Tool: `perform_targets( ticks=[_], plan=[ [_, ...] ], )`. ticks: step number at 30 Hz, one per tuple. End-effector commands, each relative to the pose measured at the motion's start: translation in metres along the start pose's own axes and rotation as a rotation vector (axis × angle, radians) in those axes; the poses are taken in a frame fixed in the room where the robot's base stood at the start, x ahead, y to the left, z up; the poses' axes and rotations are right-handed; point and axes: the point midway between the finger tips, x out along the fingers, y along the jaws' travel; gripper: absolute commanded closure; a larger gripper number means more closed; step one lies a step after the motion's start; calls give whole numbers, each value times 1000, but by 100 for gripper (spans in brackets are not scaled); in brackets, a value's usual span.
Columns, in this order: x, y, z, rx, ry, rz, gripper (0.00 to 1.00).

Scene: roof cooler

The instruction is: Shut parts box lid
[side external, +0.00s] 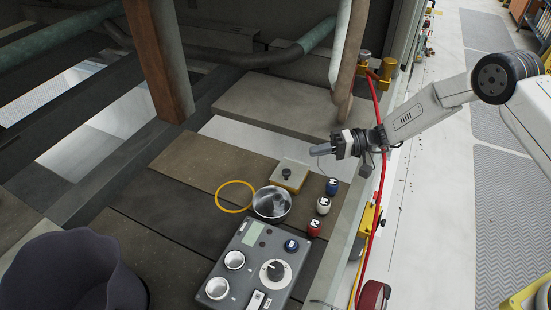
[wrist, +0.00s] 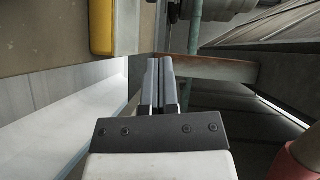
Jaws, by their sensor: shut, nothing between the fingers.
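A small box with a yellow body and a pale cream top (side external: 290,172), which looks like the parts box, sits on the brown panel in the side view. A dark knob (side external: 286,174) stands on its top. The top appears to lie flat on the body, but I cannot tell if it is fully shut. My gripper (side external: 314,150) is shut and empty, above and to the right of the box, apart from it. In the wrist view my fingers (wrist: 161,64) are together, and a yellow piece (wrist: 101,27), probably the box, shows at upper left.
A metal bowl (side external: 272,202) stands just in front of the box, with a yellow ring (side external: 235,196) to its left. Blue (side external: 332,187), white (side external: 323,205) and red (side external: 314,227) canisters line the right edge. A grey control panel (side external: 255,266) lies nearer. A red hose (side external: 383,160) runs behind my gripper.

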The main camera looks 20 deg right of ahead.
Motion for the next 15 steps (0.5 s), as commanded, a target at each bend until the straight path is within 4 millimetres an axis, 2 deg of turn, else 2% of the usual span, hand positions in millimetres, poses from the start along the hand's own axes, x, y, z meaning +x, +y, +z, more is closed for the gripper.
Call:
perform_targets(
  ticks=[1,6,15],
  plan=[
    [-10,0,-1,0,5,1,100],
    [-38,0,-1,-1,5,1,100],
    [-67,0,-1,-1,3,1,100]
  ],
)
